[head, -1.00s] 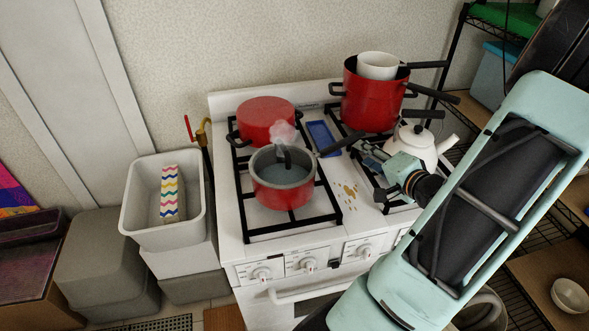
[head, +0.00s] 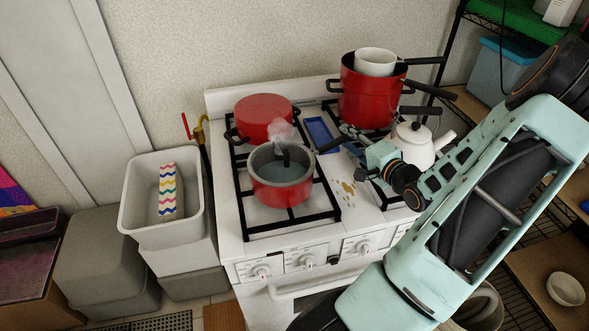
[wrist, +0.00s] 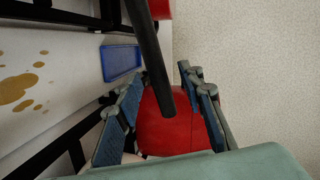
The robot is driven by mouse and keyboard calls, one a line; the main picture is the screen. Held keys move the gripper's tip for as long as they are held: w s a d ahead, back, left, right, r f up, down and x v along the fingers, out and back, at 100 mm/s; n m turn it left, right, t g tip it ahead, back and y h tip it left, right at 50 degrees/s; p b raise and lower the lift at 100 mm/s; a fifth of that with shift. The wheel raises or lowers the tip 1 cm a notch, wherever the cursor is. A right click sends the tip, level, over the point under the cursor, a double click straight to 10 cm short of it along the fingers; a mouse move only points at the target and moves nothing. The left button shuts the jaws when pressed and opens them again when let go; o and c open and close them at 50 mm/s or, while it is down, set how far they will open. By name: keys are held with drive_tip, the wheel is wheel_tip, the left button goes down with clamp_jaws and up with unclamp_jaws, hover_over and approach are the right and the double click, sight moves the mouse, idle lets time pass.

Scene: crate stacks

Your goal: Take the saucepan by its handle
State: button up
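The saucepan (head: 283,192), red outside and grey inside, stands on the front left burner with liquid and steam. Its black handle (head: 330,146) points right and slightly back. My gripper (head: 353,145) is at the handle's free end, coming from the right. In the wrist view the handle (wrist: 149,55) comes down from the top and its end lies between the two spread fingers of my gripper (wrist: 161,76). A gap shows on each side of the handle. The saucepan's body is not clearly seen in the wrist view.
Another red pot (head: 262,117) and a blue spoon rest (head: 319,134) are on the stove. Crates (head: 135,200) stand left.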

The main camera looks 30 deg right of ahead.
drive_tip(key=shift+x, duration=0.9)
drive_tip(key=shift+c, duration=0.4)
clamp_jaws()
drive_tip(key=shift+r, duration=0.1)
